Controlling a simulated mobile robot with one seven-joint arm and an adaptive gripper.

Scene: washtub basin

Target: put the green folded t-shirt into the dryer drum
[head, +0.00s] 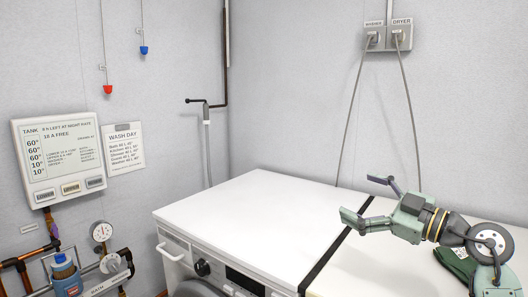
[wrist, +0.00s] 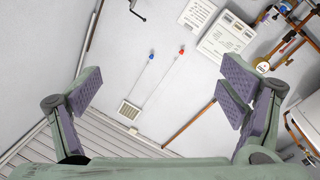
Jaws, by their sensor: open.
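A dark green folded cloth, which looks like the green t-shirt (head: 458,262), lies on the white top at the lower right of the head view. My arm hides part of it. My gripper (head: 365,199) is above the machine tops, to the left of the cloth, pointing left and away from it. Its two fingers are spread wide with nothing between them. The dryer drum does not show in either view.
A white washer (head: 250,225) stands left of a dark gap, its top clear. A tank panel (head: 60,155) and wash-day sheet (head: 125,146) hang on the left wall. Pipes, a gauge (head: 102,231) and a blue bottle (head: 65,275) are at lower left. Cords hang from the sockets (head: 388,38).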

